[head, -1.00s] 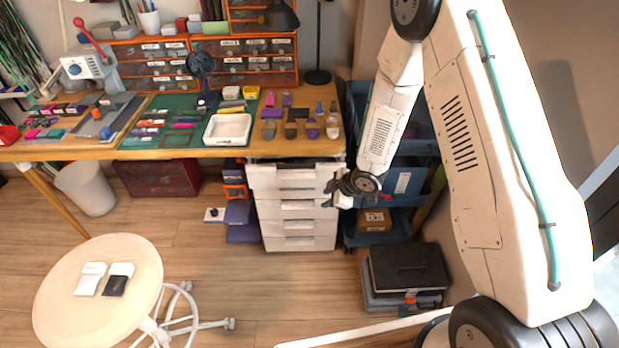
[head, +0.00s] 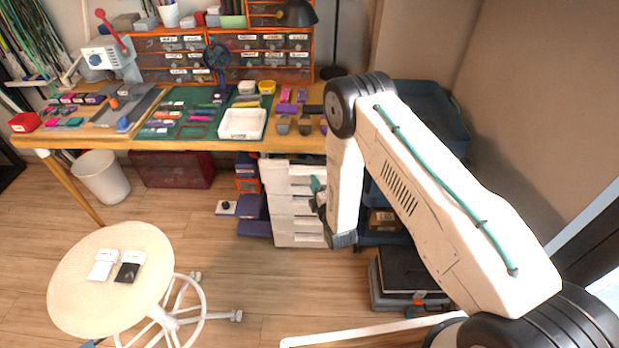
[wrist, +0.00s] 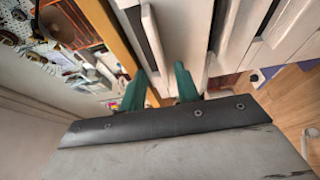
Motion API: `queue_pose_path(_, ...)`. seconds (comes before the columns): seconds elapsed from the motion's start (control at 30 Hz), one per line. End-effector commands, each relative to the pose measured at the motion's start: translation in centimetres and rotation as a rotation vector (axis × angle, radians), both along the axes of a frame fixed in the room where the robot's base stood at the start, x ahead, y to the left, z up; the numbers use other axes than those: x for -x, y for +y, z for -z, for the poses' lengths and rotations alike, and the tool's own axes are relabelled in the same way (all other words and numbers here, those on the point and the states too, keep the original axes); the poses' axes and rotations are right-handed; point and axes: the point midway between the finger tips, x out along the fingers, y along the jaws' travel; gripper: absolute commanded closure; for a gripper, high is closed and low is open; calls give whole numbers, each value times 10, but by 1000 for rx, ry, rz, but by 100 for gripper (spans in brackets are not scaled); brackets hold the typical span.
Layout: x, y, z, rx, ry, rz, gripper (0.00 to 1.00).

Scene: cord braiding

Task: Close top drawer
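The white drawer unit (head: 297,222) stands under the right end of the workbench. Its top drawer (head: 285,178) sticks out a little past the fronts below. My gripper (head: 317,193) is at the right side of the unit, near the upper drawers, partly hidden by my arm. In the wrist view, the two green fingertips of my gripper (wrist: 160,88) are spread apart with nothing held between them. The top drawer's white front (wrist: 152,42) is just beyond them, with a dark gap beside it. I cannot tell whether a finger touches it.
The wooden workbench (head: 200,145) runs above the unit. A blue cart (head: 425,112) stands to the right, partly behind my arm. Black and grey cases (head: 395,280) sit on the floor near it. A round stool (head: 75,290) is at front left. Floor between is clear.

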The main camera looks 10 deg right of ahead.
Motion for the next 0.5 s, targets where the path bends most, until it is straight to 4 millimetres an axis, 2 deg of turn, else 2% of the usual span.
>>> queue_pose_path(0.2,-32,8,0,-1,0,0,68)
queue_pose_path(0.33,-41,10,0,-1,2,-1,68)
queue_pose_path(0.5,-44,11,1,-1,3,-1,68)
